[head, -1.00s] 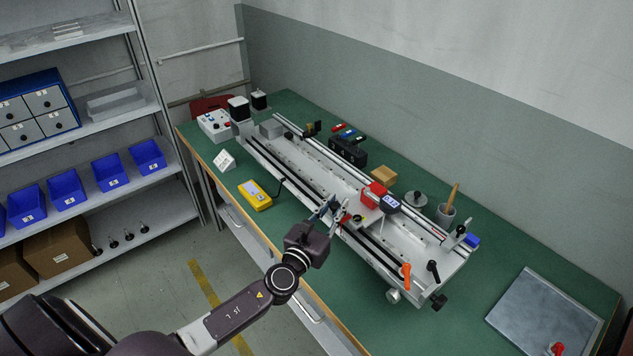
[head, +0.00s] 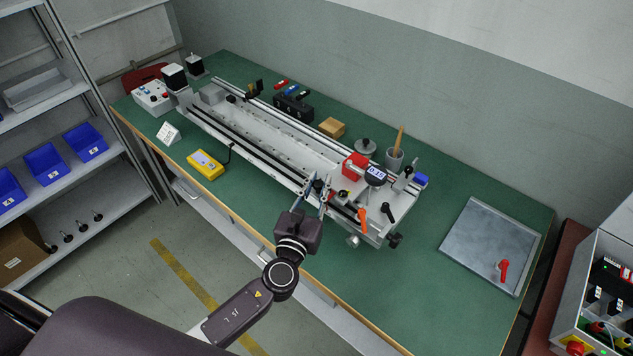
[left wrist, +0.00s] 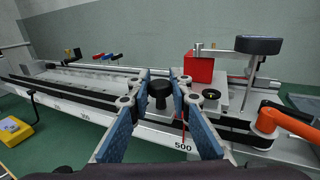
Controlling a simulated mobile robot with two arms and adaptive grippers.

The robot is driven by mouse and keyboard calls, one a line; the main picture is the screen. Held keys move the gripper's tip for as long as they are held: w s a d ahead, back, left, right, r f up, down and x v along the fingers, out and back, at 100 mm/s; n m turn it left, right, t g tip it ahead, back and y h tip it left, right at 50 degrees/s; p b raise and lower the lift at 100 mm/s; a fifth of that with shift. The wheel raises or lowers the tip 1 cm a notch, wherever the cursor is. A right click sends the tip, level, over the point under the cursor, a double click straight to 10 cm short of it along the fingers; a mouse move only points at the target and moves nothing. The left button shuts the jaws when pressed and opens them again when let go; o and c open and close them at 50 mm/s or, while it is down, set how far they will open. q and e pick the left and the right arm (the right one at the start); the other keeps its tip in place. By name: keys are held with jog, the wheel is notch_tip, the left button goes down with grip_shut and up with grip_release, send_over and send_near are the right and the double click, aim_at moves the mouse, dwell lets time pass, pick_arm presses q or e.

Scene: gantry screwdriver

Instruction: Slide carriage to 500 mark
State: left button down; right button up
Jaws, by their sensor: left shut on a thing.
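The carriage (head: 340,191) sits on the long grey gantry rail, near its right end, and carries a red block (head: 355,166) and a dark digital display (head: 376,175). My left gripper (head: 317,189) is at the carriage's front side. In the left wrist view its two blue-padded fingers (left wrist: 160,92) are on either side of a black knob (left wrist: 159,96), shut on it. The 500 mark (left wrist: 183,148) is on the front scale, and a thin red pointer (left wrist: 183,130) stands just above it, about in line. My right gripper is not in view.
An orange handle (head: 362,218) and a black handle (head: 388,212) stand at the rail's right end, close to the carriage. A yellow device (head: 206,165) lies left of the rail. A grey plate (head: 480,250) lies right. The green bench (head: 370,300) is clear in front.

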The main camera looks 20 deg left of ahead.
pick_arm(q)
jog(key=shift+s+d+f, duration=0.15)
jog(key=shift+d, duration=0.1)
jog(key=c, duration=1.8)
grip_release()
jog(key=shift+d, duration=0.1)
jog(key=shift+o, duration=0.2)
jog(key=shift+s, duration=0.4)
jog(key=s, duration=1.1)
jog(key=shift+s, duration=0.15)
